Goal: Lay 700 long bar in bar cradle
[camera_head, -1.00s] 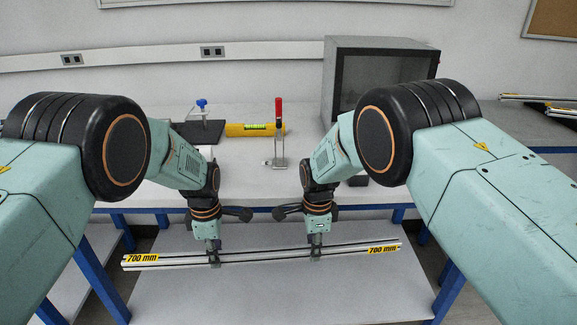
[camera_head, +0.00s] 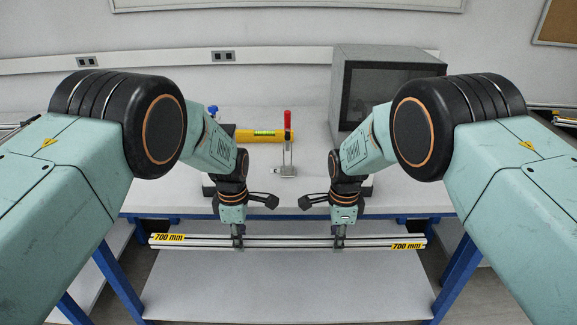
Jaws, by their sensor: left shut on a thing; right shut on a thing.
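The 700 long bar (camera_head: 288,242) is a silver profile with yellow "700 mm" labels near both ends. It lies nearly level across the view, in front of the workbench's front edge and above a lower shelf. My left gripper (camera_head: 237,241) is shut on the bar left of its middle. My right gripper (camera_head: 339,241) is shut on it right of its middle. The bar cradle is not clearly seen; I cannot tell whether any part in view belongs to it.
The white workbench (camera_head: 300,191) has blue legs. On it stand a red-handled clamp (camera_head: 287,145), a yellow spirit level (camera_head: 262,136) and a grey box with a dark front (camera_head: 385,85). Bars (camera_head: 560,118) lie at the far right. A pale lower shelf (camera_head: 285,290) is below the bar.

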